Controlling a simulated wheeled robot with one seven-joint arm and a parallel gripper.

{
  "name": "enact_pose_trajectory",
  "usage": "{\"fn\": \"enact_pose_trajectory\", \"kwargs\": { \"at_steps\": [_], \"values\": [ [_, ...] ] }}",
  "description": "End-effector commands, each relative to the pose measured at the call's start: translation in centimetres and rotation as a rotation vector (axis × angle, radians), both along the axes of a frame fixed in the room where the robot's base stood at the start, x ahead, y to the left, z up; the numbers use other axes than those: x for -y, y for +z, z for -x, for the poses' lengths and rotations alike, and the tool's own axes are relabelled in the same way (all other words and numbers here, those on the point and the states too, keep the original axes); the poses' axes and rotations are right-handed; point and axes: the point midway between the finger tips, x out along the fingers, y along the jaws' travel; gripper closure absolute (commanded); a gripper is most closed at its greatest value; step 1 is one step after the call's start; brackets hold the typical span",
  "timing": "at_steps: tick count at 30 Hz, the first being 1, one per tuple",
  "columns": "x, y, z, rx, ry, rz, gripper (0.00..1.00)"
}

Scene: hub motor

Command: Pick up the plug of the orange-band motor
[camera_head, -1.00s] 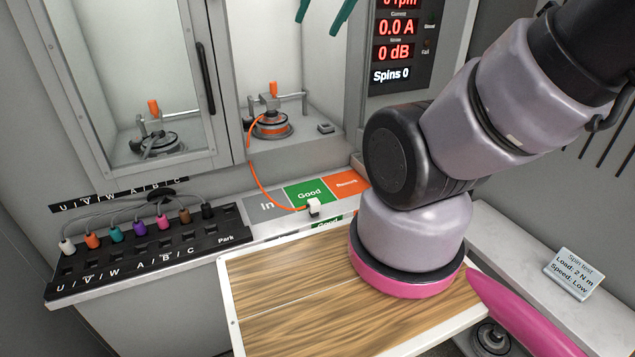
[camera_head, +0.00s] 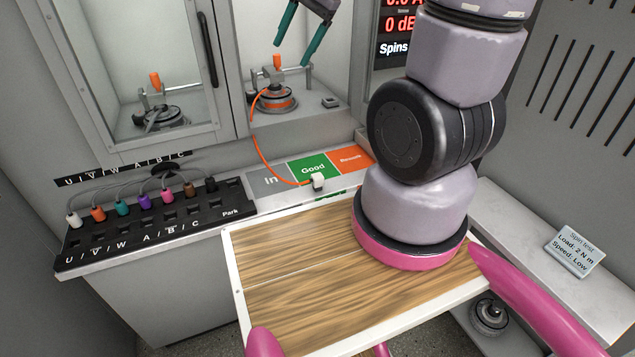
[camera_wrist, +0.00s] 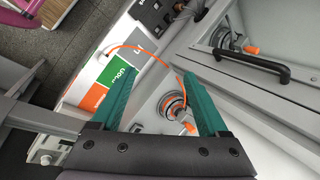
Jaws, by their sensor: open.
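The orange-band motor (camera_head: 275,99) sits in the open right bay, clamped in a fixture. Its orange cable (camera_head: 256,150) curves down to a white plug (camera_head: 318,181) resting at the front of the green "Good" area. My gripper (camera_head: 293,53) is open and empty, high in front of the right bay, above the plug and apart from it. In the wrist view, my open green fingers (camera_wrist: 158,75) frame the area near the motor (camera_wrist: 172,105), and the orange cable (camera_wrist: 140,50) runs to the green area.
A black rack (camera_head: 150,228) with several coloured plugs stands at the left. The left bay has a glass door with a black handle (camera_head: 207,63). A spin test card (camera_head: 575,251) lies on the right ledge.

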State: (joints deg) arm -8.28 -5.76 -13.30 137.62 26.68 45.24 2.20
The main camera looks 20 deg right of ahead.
Motion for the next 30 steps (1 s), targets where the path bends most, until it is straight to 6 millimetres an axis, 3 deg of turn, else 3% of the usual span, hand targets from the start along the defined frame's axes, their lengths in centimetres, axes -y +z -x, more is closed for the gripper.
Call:
{"fn": "enact_pose_trajectory", "kwargs": {
  "at_steps": [1,9,18,24,30],
  "values": [
    [0.1,-2.2,-1.0,-0.053,-0.041,-0.012,0.22],
    [1.6,-13.3,-4.4,-0.268,-0.29,-0.021,0.22],
    [5.7,-25.6,-4.6,-0.431,-0.558,0.096,0.22],
    [7.8,-29.5,-3.9,-0.466,-0.647,0.161,0.22],
    [8.0,-32.0,-3.8,-0.473,-0.665,0.174,0.22]
  ]
}}
